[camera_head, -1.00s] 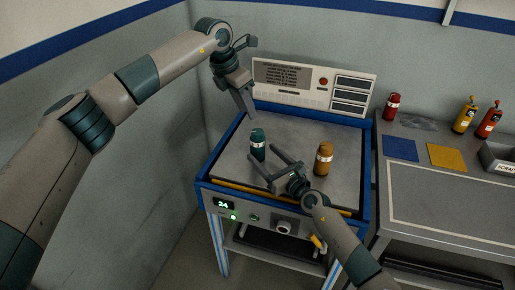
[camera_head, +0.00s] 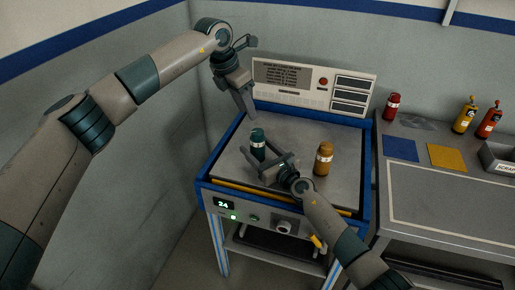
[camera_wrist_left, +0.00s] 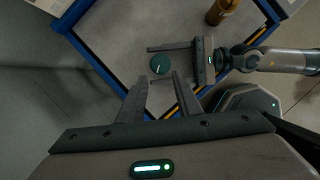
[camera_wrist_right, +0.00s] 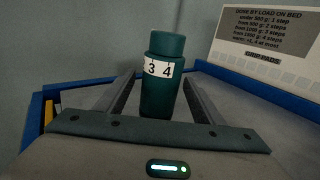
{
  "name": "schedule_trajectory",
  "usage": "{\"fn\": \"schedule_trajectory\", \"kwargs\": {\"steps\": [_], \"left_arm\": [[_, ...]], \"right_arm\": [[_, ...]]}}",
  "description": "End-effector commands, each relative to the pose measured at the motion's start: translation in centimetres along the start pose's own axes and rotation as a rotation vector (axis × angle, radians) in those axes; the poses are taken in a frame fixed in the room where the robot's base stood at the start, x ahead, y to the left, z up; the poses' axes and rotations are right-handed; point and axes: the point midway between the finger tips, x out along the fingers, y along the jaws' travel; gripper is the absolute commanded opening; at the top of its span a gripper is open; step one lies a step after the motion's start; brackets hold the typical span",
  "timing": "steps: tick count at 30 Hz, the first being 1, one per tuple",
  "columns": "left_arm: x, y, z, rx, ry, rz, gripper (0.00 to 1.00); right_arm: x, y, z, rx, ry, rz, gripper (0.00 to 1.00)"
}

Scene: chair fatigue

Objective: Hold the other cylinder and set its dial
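A teal cylinder (camera_head: 257,146) stands upright on the grey bed of the blue-edged machine. Its white band reads 3 and 4 in the right wrist view (camera_wrist_right: 162,69). Its round cap with a thin pale mark shows from above in the left wrist view (camera_wrist_left: 160,64). My right gripper (camera_head: 262,163) is open and low over the bed, its fingers on either side of the teal cylinder with gaps visible. My left gripper (camera_head: 250,112) is open and empty, pointing down above the bed's back left. An orange cylinder (camera_head: 324,158) with a white band stands to the right.
A panel (camera_head: 312,88) at the back lists doses by load on bed. The front display (camera_head: 223,205) reads 24, beside a knob (camera_head: 283,227). The right bench holds a red cylinder (camera_head: 392,106), blue pad (camera_head: 400,148), yellow pad (camera_head: 446,157), bottles and a scrap bin (camera_head: 500,157).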

Motion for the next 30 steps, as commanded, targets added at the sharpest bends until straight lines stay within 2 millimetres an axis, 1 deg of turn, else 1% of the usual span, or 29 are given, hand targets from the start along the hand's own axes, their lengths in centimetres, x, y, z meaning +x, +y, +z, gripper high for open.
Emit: {"fn": "schedule_trajectory", "kwargs": {"steps": [1, 2, 3, 5, 6, 7, 8, 9, 14, 17, 20, 23, 24, 27, 30], "left_arm": [[0.0, 0.0, 0.0, 0.000, 0.000, 0.000, 0.31], [0.0, 0.0, 0.0, 0.000, 0.000, 0.000, 0.31], [0.0, 0.0, 0.0, 0.000, 0.000, 0.000, 0.31], [0.0, 0.0, 0.0, 0.000, 0.000, 0.000, 0.31], [0.0, 0.0, 0.0, 0.000, 0.000, 0.000, 0.31], [0.0, 0.0, 0.0, 0.000, 0.000, 0.000, 0.34], [0.0, 0.0, 0.0, 0.000, 0.000, 0.000, 0.41], [0.0, 0.0, 0.0, -0.001, -0.001, -0.002, 0.50], [0.6, -0.8, 0.1, -0.018, -0.021, -0.036, 0.51], [1.3, -1.9, 0.3, -0.048, -0.056, -0.093, 0.51], [2.3, -3.8, 0.7, -0.100, -0.109, -0.184, 0.51], [3.1, -6.2, 1.2, -0.181, -0.178, -0.307, 0.51], [3.3, -7.2, 1.5, -0.222, -0.207, -0.363, 0.51], [3.5, -9.6, 2.1, -0.344, -0.281, -0.516, 0.51], [3.1, -11.5, 2.8, -0.485, -0.347, -0.676, 0.51]], "right_arm": [[0.0, 0.0, 0.0, 0.000, 0.000, 0.000, 0.50], [0.0, 0.0, 0.0, 0.000, 0.000, 0.000, 0.43], [0.0, 0.0, 0.0, 0.000, 0.000, 0.000, 0.34], [0.0, 0.0, 0.0, 0.000, 0.000, 0.000, 0.19], [0.0, 0.0, 0.0, 0.000, 0.000, 0.000, 0.10], [0.0, 0.0, 0.0, 0.000, 0.000, 0.000, 0.08], [0.0, 0.0, 0.0, 0.000, 0.000, 0.000, 0.08], [0.0, 0.0, 0.0, 0.000, 0.000, 0.000, 0.08], [0.0, 0.0, 0.0, 0.000, 0.000, 0.000, 0.08], [0.0, 0.0, -0.1, 0.000, 0.000, 0.000, 0.08], [0.0, 0.0, -0.1, 0.000, 0.000, 0.000, 0.08], [0.0, 0.0, -0.1, 0.000, 0.001, 0.000, 0.08], [0.0, 0.0, -0.1, 0.000, 0.001, 0.000, 0.08], [0.0, 0.0, -0.1, 0.000, 0.001, 0.000, 0.08], [0.0, 0.0, -0.1, 0.000, 0.001, 0.000, 0.08]]}}
